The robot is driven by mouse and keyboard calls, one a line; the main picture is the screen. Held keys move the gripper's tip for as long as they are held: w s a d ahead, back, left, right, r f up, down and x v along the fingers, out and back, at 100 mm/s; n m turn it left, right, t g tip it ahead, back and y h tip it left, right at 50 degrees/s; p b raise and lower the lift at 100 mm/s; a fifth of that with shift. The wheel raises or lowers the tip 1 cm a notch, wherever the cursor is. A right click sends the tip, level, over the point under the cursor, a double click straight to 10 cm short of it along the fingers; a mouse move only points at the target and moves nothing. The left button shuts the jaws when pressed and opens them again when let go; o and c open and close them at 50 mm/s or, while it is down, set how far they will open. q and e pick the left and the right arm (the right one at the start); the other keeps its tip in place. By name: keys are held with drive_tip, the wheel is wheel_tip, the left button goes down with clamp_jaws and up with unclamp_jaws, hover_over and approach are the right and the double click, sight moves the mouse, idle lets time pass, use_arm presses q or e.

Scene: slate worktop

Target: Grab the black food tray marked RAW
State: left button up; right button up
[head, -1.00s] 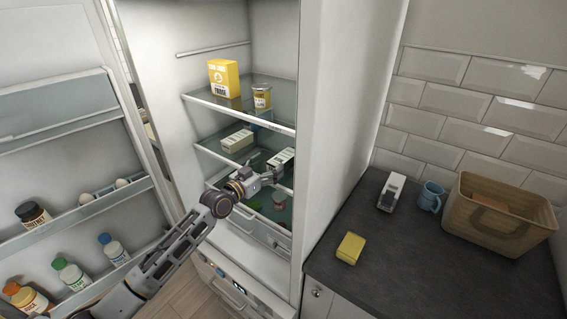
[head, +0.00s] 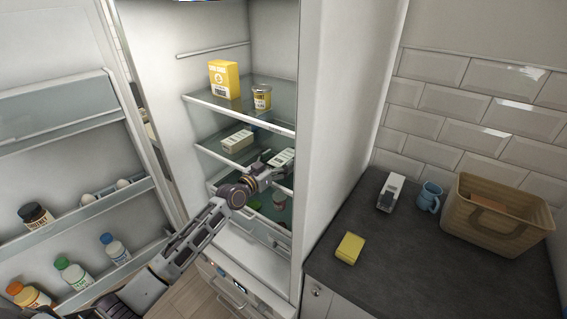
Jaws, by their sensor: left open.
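I cannot pick out a black tray with a readable RAW mark in the head view. Two pale-topped packages lie on the middle fridge shelf: a left package (head: 238,140) and a right package (head: 282,157). Their lettering is too small to read. My left gripper (head: 279,171) is inside the fridge, open, just in front of and below the right package. It partly hides that package's lower edge, and I cannot tell whether they touch. My right gripper is not in view.
A yellow box (head: 224,79) and a can (head: 262,97) stand on the upper shelf (head: 205,103). The open fridge door (head: 75,120) holds bottles and eggs at left. The worktop (head: 400,265) bears a sponge (head: 350,248), a mug (head: 429,197) and a basket (head: 490,235).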

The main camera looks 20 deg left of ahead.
sight(278, 161)
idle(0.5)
use_arm(q)
drive_tip(key=c, duration=1.3)
drive_tip(key=shift+w+r, duration=0.1)
drive_tip(key=shift+r, duration=0.1)
drive_tip(key=shift+c, duration=0.2)
drive_tip(key=shift+r, duration=4.85)
